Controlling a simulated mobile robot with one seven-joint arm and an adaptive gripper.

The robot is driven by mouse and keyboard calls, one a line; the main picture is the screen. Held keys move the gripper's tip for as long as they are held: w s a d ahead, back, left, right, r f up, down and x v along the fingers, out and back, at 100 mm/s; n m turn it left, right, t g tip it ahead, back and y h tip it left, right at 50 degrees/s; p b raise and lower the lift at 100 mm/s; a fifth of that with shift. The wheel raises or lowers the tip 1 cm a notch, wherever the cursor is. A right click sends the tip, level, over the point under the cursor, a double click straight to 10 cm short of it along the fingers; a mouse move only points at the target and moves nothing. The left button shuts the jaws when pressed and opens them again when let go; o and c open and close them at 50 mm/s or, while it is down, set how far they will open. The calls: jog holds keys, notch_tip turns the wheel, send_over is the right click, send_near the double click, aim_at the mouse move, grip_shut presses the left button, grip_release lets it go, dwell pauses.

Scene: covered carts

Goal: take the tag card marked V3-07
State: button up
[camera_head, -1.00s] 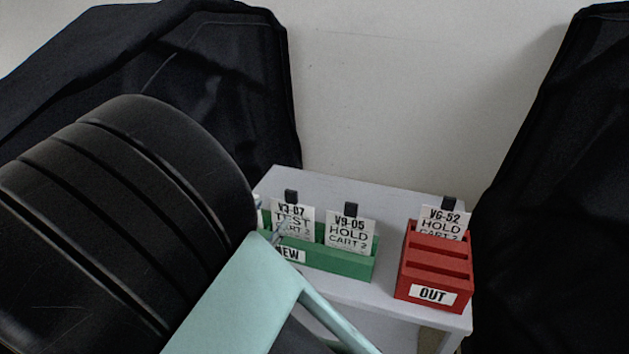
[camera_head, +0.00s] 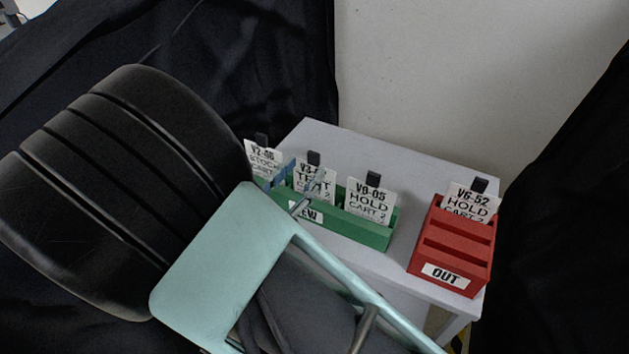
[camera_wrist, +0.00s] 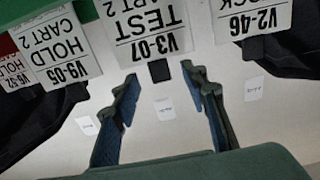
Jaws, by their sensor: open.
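The V3-07 tag card (camera_head: 304,182), white with a black clip on top and reading TEST, stands in the green NEW rack (camera_head: 362,229), partly covered by my gripper in the head view. It shows upside down at the top middle of the wrist view (camera_wrist: 152,30). My gripper (camera_head: 297,191) is open and empty in front of the card. In the wrist view its two fingertips (camera_wrist: 160,79) lie either side of the card's black clip, apart from it in the picture; the depth between them is hard to tell.
Card V2-46 (camera_head: 262,156) stands left of V3-07, and V9-05 (camera_head: 370,203) stands right. Card V6-52 (camera_head: 470,204) is in the red OUT rack (camera_head: 450,246). Both racks sit on a grey cart top (camera_head: 400,160). Black covers (camera_head: 270,70) rise on both sides.

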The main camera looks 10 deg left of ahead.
aim_at(312, 158)
jog(key=x, duration=0.5)
jog(key=shift+w+d+r, duration=0.1)
jog(key=shift+r, duration=0.3)
jog(key=shift+c, duration=0.5)
grip_shut()
